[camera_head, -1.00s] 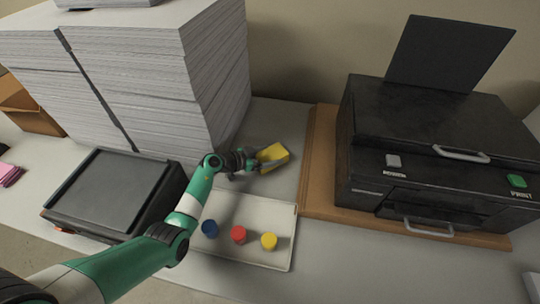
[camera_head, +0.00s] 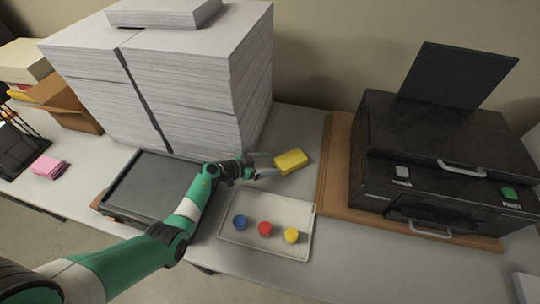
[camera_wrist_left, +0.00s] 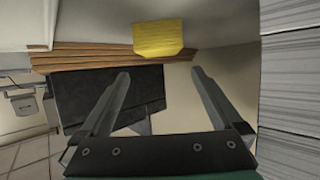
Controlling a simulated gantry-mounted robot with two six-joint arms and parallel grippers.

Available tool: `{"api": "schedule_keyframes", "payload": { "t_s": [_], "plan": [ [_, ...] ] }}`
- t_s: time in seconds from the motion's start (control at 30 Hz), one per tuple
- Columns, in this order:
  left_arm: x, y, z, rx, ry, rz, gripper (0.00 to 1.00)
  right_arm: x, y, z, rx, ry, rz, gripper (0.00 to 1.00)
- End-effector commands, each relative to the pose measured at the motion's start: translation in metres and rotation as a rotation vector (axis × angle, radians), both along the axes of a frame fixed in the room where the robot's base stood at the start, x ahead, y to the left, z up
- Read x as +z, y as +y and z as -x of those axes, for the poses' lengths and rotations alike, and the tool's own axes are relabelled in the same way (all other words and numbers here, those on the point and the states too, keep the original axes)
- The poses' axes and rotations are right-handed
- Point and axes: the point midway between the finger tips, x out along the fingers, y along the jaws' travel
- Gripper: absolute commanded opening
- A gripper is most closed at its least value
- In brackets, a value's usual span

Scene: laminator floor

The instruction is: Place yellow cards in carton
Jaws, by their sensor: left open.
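The yellow cards (camera_head: 291,161) are a small block lying on the table right of the tall paper stacks. They also show ahead of the fingers in the left wrist view (camera_wrist_left: 158,38). My left gripper (camera_head: 274,165) is open and empty, its fingertips just left of the cards and apart from them. In the left wrist view the gripper's two fingers (camera_wrist_left: 160,75) are spread wide. An open brown cardboard carton (camera_head: 70,107) stands at the far left, beside the paper stacks; its inside is mostly hidden. My right gripper is out of view.
Tall white paper stacks (camera_head: 190,85) stand between cards and carton. A black laminator-like machine (camera_head: 440,150) sits on a brown board at right. A white tray (camera_head: 262,250) holds blue, red and yellow pieces. Pink cards (camera_head: 48,166) lie left, and a dark flat device (camera_head: 150,185) lies centre-left.

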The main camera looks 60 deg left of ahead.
Motion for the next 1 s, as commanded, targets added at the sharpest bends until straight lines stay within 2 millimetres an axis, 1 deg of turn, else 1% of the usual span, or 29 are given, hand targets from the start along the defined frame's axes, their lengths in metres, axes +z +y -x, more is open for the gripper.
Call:
{"api": "schedule_keyframes", "payload": {
  "t_s": [0.03,0.07,0.47,0.57,0.63,0.67,0.77,0.8,0.87,0.9,0.97,1.0],
  "plan": [
    [0.006,-0.001,0.001,-0.001,0.000,0.001,1.00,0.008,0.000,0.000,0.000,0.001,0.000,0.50],
    [0.006,-0.001,0.002,-0.002,-0.001,0.001,1.00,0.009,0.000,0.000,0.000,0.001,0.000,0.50],
    [0.004,-0.001,0.002,-0.004,-0.002,-0.001,1.00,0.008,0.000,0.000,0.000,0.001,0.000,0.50],
    [0.014,0.000,-0.004,-0.001,-0.030,-0.019,1.00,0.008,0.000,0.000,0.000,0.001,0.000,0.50],
    [0.035,0.002,-0.014,0.003,-0.087,-0.053,1.00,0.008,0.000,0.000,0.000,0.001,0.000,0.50],
    [0.049,0.002,-0.021,0.006,-0.123,-0.075,1.00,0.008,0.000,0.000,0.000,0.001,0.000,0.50],
    [0.115,0.003,-0.047,0.030,-0.295,-0.169,1.00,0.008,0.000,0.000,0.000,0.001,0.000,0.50],
    [0.150,0.002,-0.057,0.046,-0.383,-0.212,1.00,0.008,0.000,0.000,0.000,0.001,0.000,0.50],
    [0.211,-0.002,-0.068,0.083,-0.532,-0.275,1.00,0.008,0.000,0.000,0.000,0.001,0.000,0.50],
    [0.254,-0.008,-0.072,0.114,-0.637,-0.309,1.00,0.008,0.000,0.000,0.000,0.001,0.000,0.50],
    [0.325,-0.019,-0.070,0.174,-0.803,-0.347,1.00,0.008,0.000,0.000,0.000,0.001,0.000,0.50],
    [0.372,-0.028,-0.064,0.224,-0.912,-0.355,1.00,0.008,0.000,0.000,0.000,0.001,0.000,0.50]
  ]
}}
